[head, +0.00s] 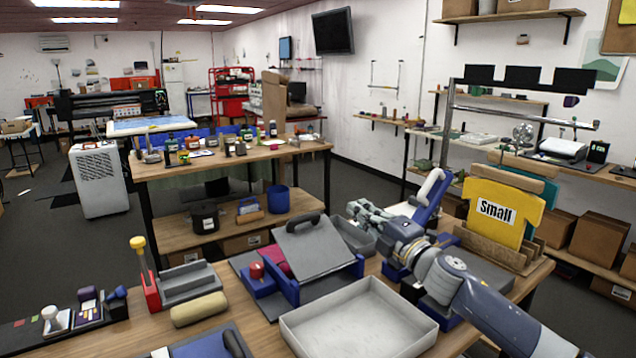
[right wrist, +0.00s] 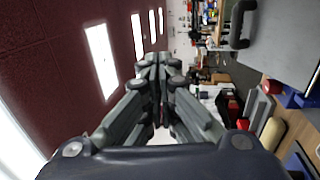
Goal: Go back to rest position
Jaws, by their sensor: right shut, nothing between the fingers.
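My right arm comes in from the lower right of the head view, and its gripper (head: 366,214) is held above the workbench, pointing left. The gripper is shut and empty. It also shows in the right wrist view (right wrist: 159,72), where its fingers are together, with the ceiling lights on the left and the workshop on the right. It hangs near a grey press plate with a black handle (head: 312,240) and appears apart from it. My left gripper is not in either view.
The wooden workbench (head: 237,330) holds a grey open tray (head: 358,318) below my right arm, a red-and-blue press base (head: 262,284), a tan roll (head: 199,309) and a yellow "Small" shirt sign (head: 497,209). A second table (head: 230,158) stands behind. Grey floor is open at left.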

